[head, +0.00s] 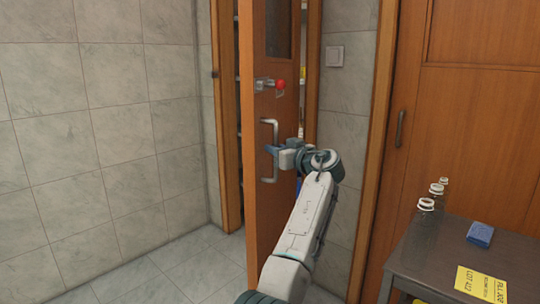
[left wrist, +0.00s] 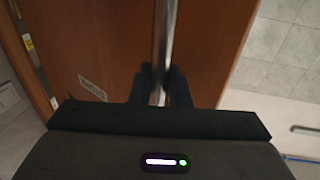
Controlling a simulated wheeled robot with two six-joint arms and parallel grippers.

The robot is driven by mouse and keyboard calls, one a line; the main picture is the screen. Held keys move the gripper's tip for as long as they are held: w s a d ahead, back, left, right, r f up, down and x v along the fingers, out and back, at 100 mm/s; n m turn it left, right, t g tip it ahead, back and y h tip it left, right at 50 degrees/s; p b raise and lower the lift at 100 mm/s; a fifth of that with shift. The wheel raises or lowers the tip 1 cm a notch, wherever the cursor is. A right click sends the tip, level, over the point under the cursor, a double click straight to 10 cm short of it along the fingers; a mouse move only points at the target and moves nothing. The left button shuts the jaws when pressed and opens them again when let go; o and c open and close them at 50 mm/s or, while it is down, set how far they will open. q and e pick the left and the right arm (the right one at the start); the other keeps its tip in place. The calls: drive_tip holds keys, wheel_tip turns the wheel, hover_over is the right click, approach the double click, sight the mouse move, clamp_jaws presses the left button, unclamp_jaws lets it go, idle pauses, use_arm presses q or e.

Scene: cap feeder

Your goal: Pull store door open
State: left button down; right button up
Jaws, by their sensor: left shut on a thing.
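The store door (head: 262,215) is an orange-brown wooden door with a dark window pane. It stands ajar, swung out from its frame, with a gap on its left side. A metal bar handle (head: 270,124) is fixed upright on its face. My left gripper (head: 274,149) is shut around the middle of the handle. In the left wrist view, the dark fingers (left wrist: 160,86) close on the shiny bar (left wrist: 166,35), with the door panel (left wrist: 110,45) behind. A bolt with a red knob (head: 280,85) sits above the handle. My right gripper is out of view.
Shelves (head: 238,105) show through the door gap. A tiled wall is at the left, with open floor (head: 170,280) before it. At the right, a grey table (head: 430,260) holds clear bottles (head: 425,220), a blue block (head: 480,234) and yellow labels (head: 482,283).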

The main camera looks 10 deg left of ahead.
use_arm(q)
drive_tip(key=shift+d+r, duration=0.25)
drive_tip(key=shift+r, duration=0.05)
drive_tip(key=c, duration=1.6)
unclamp_jaws()
drive_tip(key=shift+o, duration=0.7)
drive_tip(key=shift+w+f, duration=0.1)
drive_tip(key=shift+f, duration=0.1)
